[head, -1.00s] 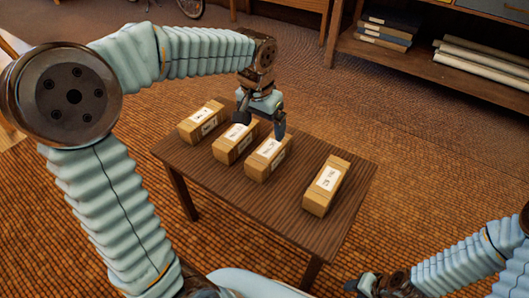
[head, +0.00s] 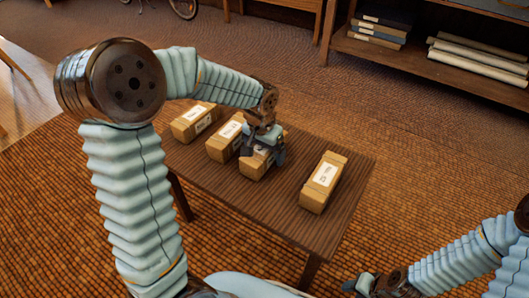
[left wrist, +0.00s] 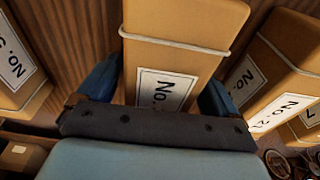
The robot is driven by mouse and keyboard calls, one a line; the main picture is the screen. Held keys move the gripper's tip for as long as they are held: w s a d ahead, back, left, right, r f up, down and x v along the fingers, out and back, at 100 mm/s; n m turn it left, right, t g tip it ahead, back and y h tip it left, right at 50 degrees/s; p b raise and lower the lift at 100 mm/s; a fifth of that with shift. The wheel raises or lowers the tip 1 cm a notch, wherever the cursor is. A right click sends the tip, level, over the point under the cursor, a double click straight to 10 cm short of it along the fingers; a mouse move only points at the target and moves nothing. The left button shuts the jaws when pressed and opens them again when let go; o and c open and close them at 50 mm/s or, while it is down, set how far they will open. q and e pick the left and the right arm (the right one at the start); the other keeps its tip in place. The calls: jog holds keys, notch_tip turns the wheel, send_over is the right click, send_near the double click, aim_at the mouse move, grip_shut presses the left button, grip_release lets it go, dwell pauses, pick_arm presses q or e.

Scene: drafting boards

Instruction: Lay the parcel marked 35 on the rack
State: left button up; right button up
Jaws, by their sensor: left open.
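Several tan parcels with white number labels lie in a row on a small dark table (head: 275,207). My left gripper (head: 264,158) is open over the third parcel from the left (head: 256,165). In the left wrist view this tied parcel (left wrist: 180,30) lies between the spread fingers (left wrist: 158,90); its label shows "No." but its number is hidden. The rightmost parcel (head: 324,180) stands apart; I cannot read its number surely, so I cannot tell which parcel is 35. My right gripper (head: 362,285) is low at the bottom, away from the table.
Two other parcels (head: 196,122) (head: 225,141) lie left of the gripper, the nearer one close beside it. A wooden shelf unit (head: 420,68) with books and paper rolls stands at the back right. Bare table lies between the third and rightmost parcels.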

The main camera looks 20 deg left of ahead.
pick_arm(q)
jog(key=shift+r, duration=0.1)
jog(key=c, duration=1.5)
